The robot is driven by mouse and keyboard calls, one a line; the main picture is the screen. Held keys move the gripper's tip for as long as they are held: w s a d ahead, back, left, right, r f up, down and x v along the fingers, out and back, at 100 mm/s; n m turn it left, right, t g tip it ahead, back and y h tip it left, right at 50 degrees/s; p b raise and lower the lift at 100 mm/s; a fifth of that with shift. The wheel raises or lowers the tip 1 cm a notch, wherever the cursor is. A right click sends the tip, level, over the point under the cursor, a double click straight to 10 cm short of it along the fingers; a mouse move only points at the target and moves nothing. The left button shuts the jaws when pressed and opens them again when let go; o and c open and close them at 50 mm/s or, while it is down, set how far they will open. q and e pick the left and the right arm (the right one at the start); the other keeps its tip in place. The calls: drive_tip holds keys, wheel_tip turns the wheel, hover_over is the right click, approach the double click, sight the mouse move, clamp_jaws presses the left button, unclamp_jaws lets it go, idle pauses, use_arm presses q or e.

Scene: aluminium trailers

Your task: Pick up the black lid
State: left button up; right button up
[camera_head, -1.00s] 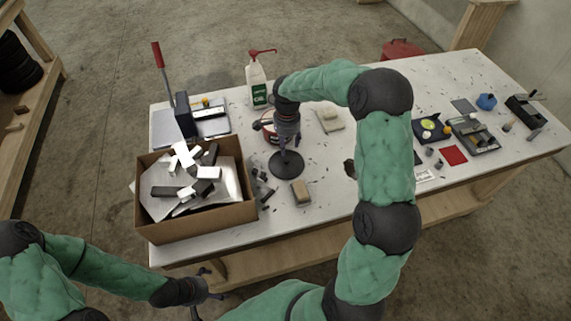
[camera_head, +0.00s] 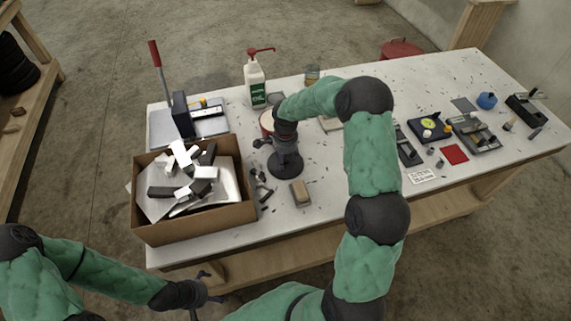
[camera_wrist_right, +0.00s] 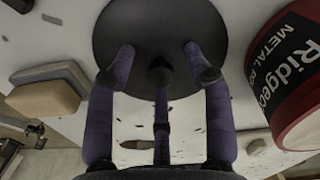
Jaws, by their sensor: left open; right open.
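The black lid (camera_head: 285,168) is a round dark disc on the white table, right of the cardboard box. In the right wrist view the lid (camera_wrist_right: 160,28) fills the top middle. My right gripper (camera_wrist_right: 160,70) is open, its purple fingers spread in front of the lid; I cannot tell whether they touch it. In the head view my right gripper (camera_head: 287,158) is above the lid and hides part of it. My left gripper (camera_head: 208,288) is open and empty, low in front of the table's front edge.
A red and black Ridgeon tin (camera_wrist_right: 290,75) stands close to the right gripper. A tan block (camera_head: 300,192) lies just in front of the lid. The cardboard box (camera_head: 195,222) of metal offcuts is to the left. A pump bottle (camera_head: 256,85) stands behind.

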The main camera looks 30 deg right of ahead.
drive_tip(key=c, duration=1)
drive_tip(key=shift+c, duration=0.2)
